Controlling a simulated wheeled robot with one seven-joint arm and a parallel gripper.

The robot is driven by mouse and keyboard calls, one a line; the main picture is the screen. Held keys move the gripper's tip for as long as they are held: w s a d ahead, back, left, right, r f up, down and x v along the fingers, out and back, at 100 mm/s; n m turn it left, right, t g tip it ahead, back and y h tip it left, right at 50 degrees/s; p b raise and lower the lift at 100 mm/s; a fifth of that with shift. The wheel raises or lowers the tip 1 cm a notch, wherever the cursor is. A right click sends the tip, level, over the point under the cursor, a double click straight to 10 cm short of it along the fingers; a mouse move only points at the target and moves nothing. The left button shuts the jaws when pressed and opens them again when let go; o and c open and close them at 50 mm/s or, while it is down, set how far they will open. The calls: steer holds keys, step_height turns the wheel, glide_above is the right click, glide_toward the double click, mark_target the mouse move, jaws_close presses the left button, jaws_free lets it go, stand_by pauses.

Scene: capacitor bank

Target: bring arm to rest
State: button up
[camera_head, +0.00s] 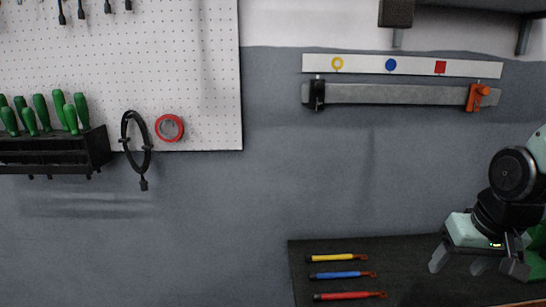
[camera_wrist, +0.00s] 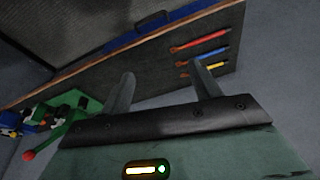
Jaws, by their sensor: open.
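My gripper (camera_head: 477,266) is at the right in the head view, pointing down over the right part of the dark worktop (camera_head: 405,262). Its two fingers are spread apart with nothing between them; the wrist view shows the same open gap (camera_wrist: 163,85). My arm comes in from the right edge and is mostly out of frame. A yellow tool (camera_head: 337,258), a blue tool (camera_head: 342,275) and a red tool (camera_head: 348,295) lie side by side on the worktop, left of my gripper and apart from it.
A green object (camera_head: 538,262) is partly hidden behind my gripper. The wrist view shows a green part with a red ball end (camera_wrist: 29,155). A metal rail (camera_head: 395,94) with black and orange clamps is on the wall. A pegboard (camera_head: 190,60) hangs at left.

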steer(key=s+a+f+n+g+b, duration=0.1)
steer(key=s+a+f+n+b, duration=0.2)
steer(key=s+a, duration=0.5)
steer(key=s+a+f+n+g+b, duration=0.2)
steer(key=s+a+n, duration=0.4)
steer(key=a, duration=0.5)
steer(key=shift+s+f+b, duration=0.65)
steer(key=shift+s+f, duration=0.15)
steer(key=shift+s, duration=0.35)
